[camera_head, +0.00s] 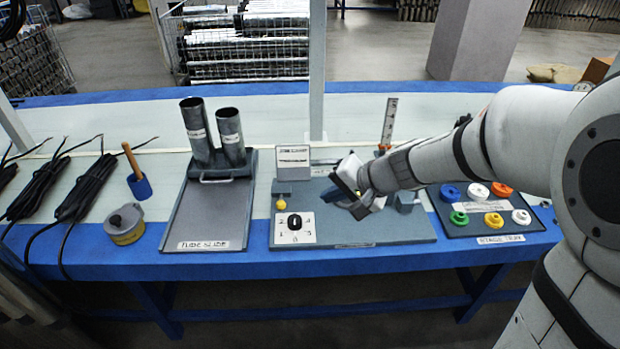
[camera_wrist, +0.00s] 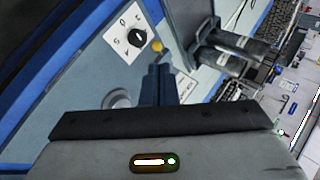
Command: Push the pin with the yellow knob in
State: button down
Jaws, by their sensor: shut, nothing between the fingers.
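The pin's yellow knob (camera_head: 281,204) sits at the left side of the grey-blue base plate (camera_head: 400,228), beside a white dial card with a black knob (camera_head: 294,222). In the wrist view the yellow knob (camera_wrist: 157,46) shows just beyond my fingertips. The pin's shaft is not clear, so I cannot tell how far in it is. My gripper (camera_head: 328,198) is over the plate, to the right of the knob in the head view. Its fingers are together and empty in the wrist view (camera_wrist: 157,70). I cannot tell whether they touch the knob.
A tube slide tray (camera_head: 207,222) with two upright dark tubes (camera_head: 230,135) stands left of the plate. A board of coloured rings (camera_head: 460,218) is at the right. A white sign box (camera_head: 293,161) stands behind the knob. Black cables (camera_head: 85,190) lie far left.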

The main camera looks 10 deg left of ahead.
aim_at(285, 207)
jog(key=w+a+f+m+b, duration=0.1)
jog(key=w+a+f, duration=0.1)
jog(key=f, duration=0.2)
jog(key=w+a+f+m+t+b, duration=0.1)
jog(key=w+a+f+b, duration=0.1)
jog(key=w+f, duration=0.1)
jog(key=w+a+f+m+b, duration=0.1)
jog(key=w+a+f+b, duration=0.1)
jog(key=f, duration=0.3)
jog(key=shift+w+f+m+t+y, duration=0.3)
jog(key=shift+w+f+t+y, duration=0.05)
jog(key=shift+w+t+y, duration=0.1)
jog(key=shift+d, duration=0.1)
jog(key=shift+r, duration=0.1)
jog(key=b+x, duration=0.1)
jog(key=x, duration=0.9)
jog(key=shift+b, duration=0.4)
